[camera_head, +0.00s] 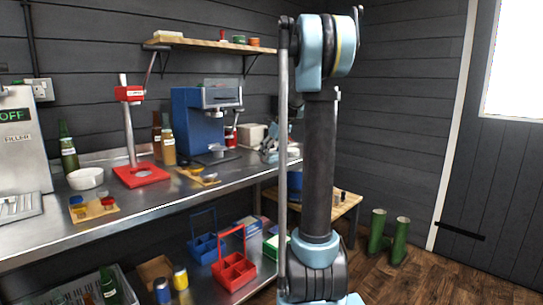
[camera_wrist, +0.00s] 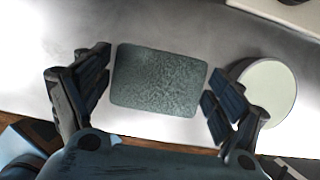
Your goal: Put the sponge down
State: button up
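The sponge (camera_wrist: 160,80) is a grey-green rounded block in the middle of the wrist view, over a bright metal surface. My gripper (camera_wrist: 158,88) has its fingers spread wide, one on each side of the sponge. A narrow strip of the bright surface shows between the left finger and the sponge; the right finger is very close to its edge. In the head view the gripper (camera_head: 276,146) is mostly hidden behind my arm, at the far right end of the steel counter (camera_head: 215,177), and the sponge cannot be made out.
A pale round object (camera_wrist: 268,92) lies just right of the right finger. In the head view a white box (camera_head: 252,136) and blue machine (camera_head: 199,119) stand left of the gripper. A red stand (camera_head: 140,174), white bowl (camera_head: 85,178) and bottles occupy the counter further left.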

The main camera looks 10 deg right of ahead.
dwell(0.4)
jog(key=v, duration=1.2)
jog(key=s+a+f+n, duration=0.1)
jog(key=s+f+n, duration=0.2)
jog(key=s+n, duration=0.3)
jog(key=s+a+f+n+h, duration=0.1)
jog(key=s+f+n, duration=0.25)
jog(key=s, duration=0.45)
jog(key=s+a+f+n, duration=0.1)
jog(key=s+f+n, duration=0.3)
jog(key=s, duration=0.3)
jog(key=s+f+n+g+h, duration=0.1)
jog(key=s+f+n, duration=1.4)
jog(key=s+f, duration=0.3)
jog(key=shift+s+n+h, duration=0.35)
jog(key=shift+s+h, duration=0.05)
jog(key=shift+s, duration=0.35)
jog(key=shift+w+a+f, duration=0.15)
jog(key=shift+f, duration=0.05)
jog(key=shift+w+f, duration=0.15)
jog(key=shift+w, duration=0.2)
